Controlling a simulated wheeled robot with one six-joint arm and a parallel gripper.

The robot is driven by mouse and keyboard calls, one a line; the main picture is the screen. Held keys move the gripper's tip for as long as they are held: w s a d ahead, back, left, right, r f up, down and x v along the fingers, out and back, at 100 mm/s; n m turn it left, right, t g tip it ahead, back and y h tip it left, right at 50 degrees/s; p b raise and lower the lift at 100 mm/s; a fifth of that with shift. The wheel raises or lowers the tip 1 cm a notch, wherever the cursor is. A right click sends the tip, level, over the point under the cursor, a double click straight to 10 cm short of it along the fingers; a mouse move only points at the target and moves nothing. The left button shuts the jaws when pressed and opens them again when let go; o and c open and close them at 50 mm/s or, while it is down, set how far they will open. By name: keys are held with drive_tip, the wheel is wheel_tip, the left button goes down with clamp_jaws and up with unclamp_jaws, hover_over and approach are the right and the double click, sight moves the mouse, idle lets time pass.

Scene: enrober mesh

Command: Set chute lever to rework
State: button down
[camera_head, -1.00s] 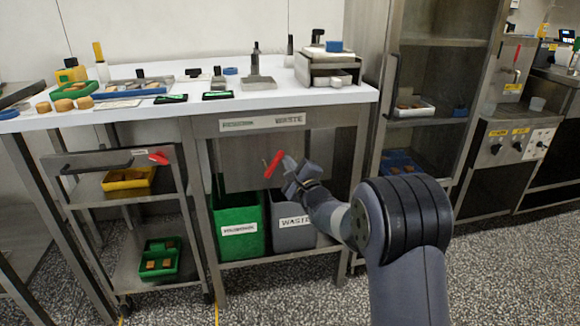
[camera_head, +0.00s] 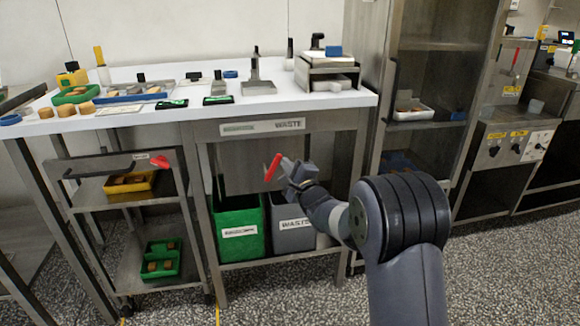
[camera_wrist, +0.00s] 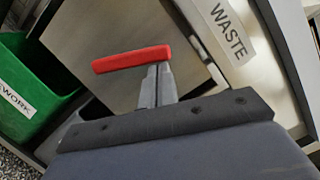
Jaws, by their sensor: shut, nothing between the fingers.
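The chute lever has a red handle (camera_head: 272,168), standing tilted below the table front, in front of a grey panel. In the wrist view the red handle (camera_wrist: 131,59) lies across, just beyond my fingertips. My gripper (camera_head: 286,167) is shut and empty, right beside the handle on its right. In the wrist view its fingers (camera_wrist: 158,84) meet the handle's edge; I cannot tell whether they touch. The sign strip (camera_head: 262,126) above has a green label left and WASTE right. Below stand a green bin (camera_head: 240,234) on the left and a grey WASTE bin (camera_head: 294,236) on the right.
The white table (camera_head: 300,103) above carries trays, tools and food pieces. A steel cart (camera_head: 128,205) with yellow and green trays stands left. A tall cabinet (camera_head: 432,75) stands right. The table's right leg (camera_head: 358,190) is close behind my arm. Floor in front is open.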

sight(278, 160)
drive_tip(key=shift+s+a+r+n+p, duration=0.2)
drive_tip(key=shift+a+r+n+p, duration=0.5)
drive_tip(key=shift+n+p, duration=0.45)
drive_tip(key=n+p, duration=0.1)
drive_tip(key=a+n+g, duration=0.1)
drive_tip(key=shift+s+a+r+n+p, duration=0.15)
drive_tip(key=shift+s+r+n+p, duration=0.1)
drive_tip(key=shift+r+n+p, duration=0.15)
drive_tip(key=a+n, duration=0.2)
drive_tip(key=s+a+n+g+h, duration=0.1)
drive_tip(key=n, duration=0.1)
drive_tip(key=shift+a+n+p, duration=0.25)
drive_tip(key=shift+a+p, duration=0.15)
drive_tip(key=shift+r, duration=0.15)
